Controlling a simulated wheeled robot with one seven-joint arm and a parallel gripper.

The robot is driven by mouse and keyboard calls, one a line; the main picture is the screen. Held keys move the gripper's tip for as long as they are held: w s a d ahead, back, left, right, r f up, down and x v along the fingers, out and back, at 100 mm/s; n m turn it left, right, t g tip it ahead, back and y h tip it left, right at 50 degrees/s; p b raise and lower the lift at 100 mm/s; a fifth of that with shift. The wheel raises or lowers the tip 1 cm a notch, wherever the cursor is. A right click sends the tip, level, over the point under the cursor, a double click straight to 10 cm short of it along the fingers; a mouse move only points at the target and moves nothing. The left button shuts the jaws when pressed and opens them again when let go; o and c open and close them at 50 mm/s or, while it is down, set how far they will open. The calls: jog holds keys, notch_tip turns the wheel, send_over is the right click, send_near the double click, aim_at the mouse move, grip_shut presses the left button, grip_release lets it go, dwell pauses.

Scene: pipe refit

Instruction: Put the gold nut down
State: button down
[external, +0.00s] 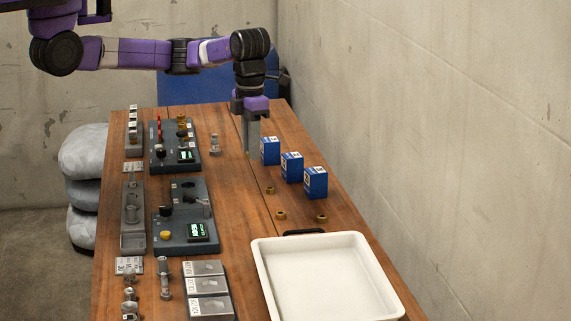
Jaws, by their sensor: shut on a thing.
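My gripper (250,152) points straight down over the far right half of the wooden table, left of the farthest blue box. It is shut on the gold nut, of which only a tiny gold bit shows at the fingertips. The fingers hide most of it, and I cannot tell whether it touches the table. Other gold nuts lie on the table in front of the blue boxes: a small one (270,189), another (280,215), and one at the right (321,217).
Blue boxes (292,167) stand in a slanting row right of my gripper. A white tray (262,278) is at the near right. Dark fixtures (168,235) and metal fittings (162,278) fill the left side. Bare wood (235,205) lies between. A concrete wall bounds the right.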

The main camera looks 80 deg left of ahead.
jog(key=w+d+r+p, duration=0.15)
jog(key=d+r, duration=0.25)
jog(key=d, duration=0.7)
jog(key=d+r+p, duration=0.3)
jog(key=d+r, duration=0.1)
jog(key=d, duration=0.7)
jog(key=n+b, duration=0.1)
jog(key=n, duration=0.2)
send_over(300, 273)
notch_tip(300, 273, down, 22)
jog(key=shift+a+f, duration=0.1)
jog(key=shift+f, duration=2.6)
